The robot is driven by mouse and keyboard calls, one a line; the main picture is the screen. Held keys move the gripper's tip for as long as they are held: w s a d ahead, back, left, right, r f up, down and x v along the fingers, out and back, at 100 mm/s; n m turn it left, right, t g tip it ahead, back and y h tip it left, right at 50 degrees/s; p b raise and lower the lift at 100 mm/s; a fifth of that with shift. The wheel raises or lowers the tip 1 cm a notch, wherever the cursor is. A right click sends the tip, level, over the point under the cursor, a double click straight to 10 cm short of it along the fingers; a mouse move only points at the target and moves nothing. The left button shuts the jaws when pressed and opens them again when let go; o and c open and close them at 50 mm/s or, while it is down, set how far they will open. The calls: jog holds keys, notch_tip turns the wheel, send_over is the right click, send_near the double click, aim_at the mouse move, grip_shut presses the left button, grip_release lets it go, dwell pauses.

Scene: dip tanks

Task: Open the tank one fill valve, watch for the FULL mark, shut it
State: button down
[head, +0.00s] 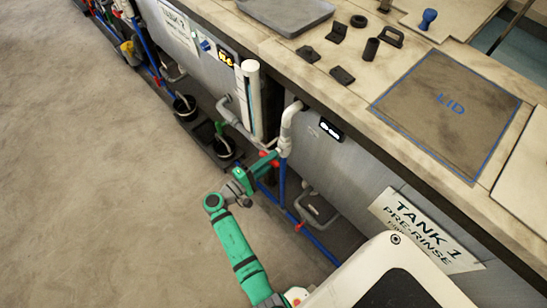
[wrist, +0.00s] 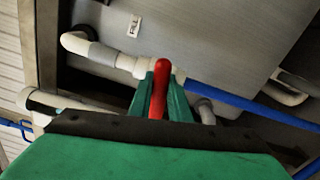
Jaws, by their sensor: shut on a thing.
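The tank one sign (head: 425,226), reading "TANK 1 PRE-RINSE", is on the grey tank front (head: 365,170). A white pipe (head: 287,130) bends down that front to a valve beside a blue pipe (head: 316,243). My gripper (head: 276,158) is at this valve. In the wrist view its green fingers (wrist: 159,92) are shut on the red valve handle (wrist: 158,88), which lies lengthwise between them. The white pipe (wrist: 108,57) runs just beyond. I cannot read a FULL mark in either view.
A white vertical tube (head: 251,100) stands left of the valve. A small dark display (head: 331,129) is on the tank front. The worktop above holds a LID panel (head: 445,110) and several dark parts. The floor (head: 90,190) at left is clear.

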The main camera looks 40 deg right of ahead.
jog(key=shift+a+f+m, duration=0.15)
jog(key=shift+a+m, duration=0.05)
jog(key=shift+m, duration=0.8)
jog(key=shift+d+m, duration=0.1)
jog(key=shift+m, duration=0.2)
jog(key=c, duration=1.6)
grip_release()
jog(key=shift+c, duration=0.2)
jog(key=shift+w, duration=0.15)
jog(key=shift+s+a, duration=0.2)
jog(key=shift+a, duration=0.1)
jog(key=a, duration=1)
jog(key=shift+s, duration=0.3)
